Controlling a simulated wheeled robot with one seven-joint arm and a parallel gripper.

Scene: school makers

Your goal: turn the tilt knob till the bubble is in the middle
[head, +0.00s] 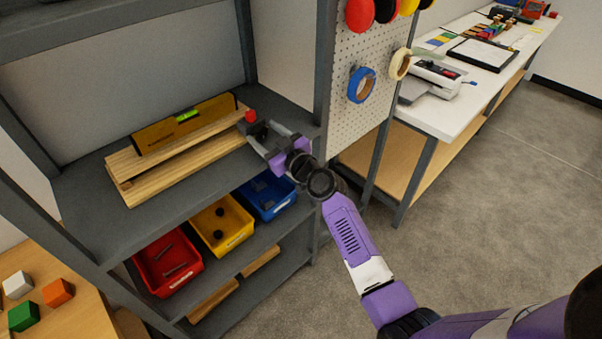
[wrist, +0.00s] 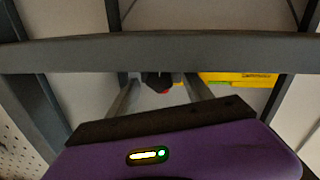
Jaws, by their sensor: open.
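A long yellow spirit level (head: 165,132) lies on wooden boards (head: 178,176) on the grey shelf. Its green vial (head: 187,115) shows near the top middle, but the bubble is too small to place. A dark knob-like part (head: 258,129) with a red piece (head: 250,116) sits at the boards' right end. My gripper (head: 261,132) is open, with its fingers reaching toward this part. In the wrist view, the dark part (wrist: 157,81) shows between the two open fingers (wrist: 163,88); I cannot tell if they touch it. The level's yellow side (wrist: 238,78) shows at right.
A grey shelf bar (wrist: 160,52) crosses the wrist view. A shelf post (head: 322,80) and a pegboard (head: 350,110) with tape rolls stand right of my gripper. Red (head: 168,264), yellow (head: 221,226) and blue (head: 268,194) bins sit on the shelf below. The floor at right is clear.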

